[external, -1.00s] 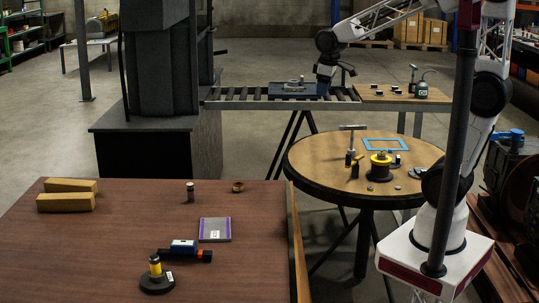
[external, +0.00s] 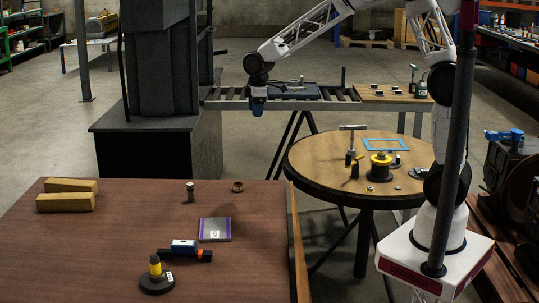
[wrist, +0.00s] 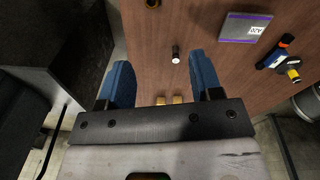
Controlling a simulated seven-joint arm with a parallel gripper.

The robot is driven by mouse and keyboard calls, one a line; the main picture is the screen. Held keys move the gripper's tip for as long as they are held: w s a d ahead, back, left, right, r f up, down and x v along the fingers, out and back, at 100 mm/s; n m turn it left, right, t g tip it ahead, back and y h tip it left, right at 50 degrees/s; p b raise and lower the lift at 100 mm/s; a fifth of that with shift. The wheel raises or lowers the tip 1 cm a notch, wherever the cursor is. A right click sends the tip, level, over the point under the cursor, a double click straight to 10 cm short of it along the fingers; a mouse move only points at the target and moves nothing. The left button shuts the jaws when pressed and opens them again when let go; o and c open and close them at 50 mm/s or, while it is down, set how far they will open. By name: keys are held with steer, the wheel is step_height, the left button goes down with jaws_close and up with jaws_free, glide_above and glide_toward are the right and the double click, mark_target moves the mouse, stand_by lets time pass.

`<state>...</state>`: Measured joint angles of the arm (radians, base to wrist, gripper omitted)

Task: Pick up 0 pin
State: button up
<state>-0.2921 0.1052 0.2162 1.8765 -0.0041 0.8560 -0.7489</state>
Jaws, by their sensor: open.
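A small upright dark cylinder with a lighter top (external: 190,191), which looks like the pin, stands on the brown table (external: 110,235). In the wrist view the pin (wrist: 175,54) shows between and beyond my two blue fingers. My gripper (external: 258,106) hangs in the air past the far edge of the brown table, to the right of the pin and higher. In the wrist view my gripper (wrist: 162,80) is open, with nothing between its fingers.
A brown ring (external: 237,187), a grey purple-edged box (external: 215,229), a blue-and-black tool (external: 184,247), a black-and-yellow stand (external: 156,278) and two wooden blocks (external: 66,202) lie on the brown table. A dark machine (external: 160,130) stands behind. A round table (external: 310,160) is at right.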

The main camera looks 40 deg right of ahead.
steer(key=w+a+f+n, duration=0.4)
steer(key=w+a+f, duration=0.5)
steer(key=a+f, duration=0.2)
steer(key=n+g, duration=0.1)
steer(key=n, duration=0.2)
glide_above(191, 193)
steer(key=w+d, duration=0.1)
steer(key=f, duration=1.3)
steer(key=shift+w+d, duration=0.2)
steer(key=shift+a+f, duration=0.25)
steer(key=shift+f, duration=0.1)
steer(key=shift+f, duration=1.2)
steer(key=shift+f, duration=0.1)
steer(key=shift+a+f, duration=0.15)
steer(key=shift+f, duration=2.35)
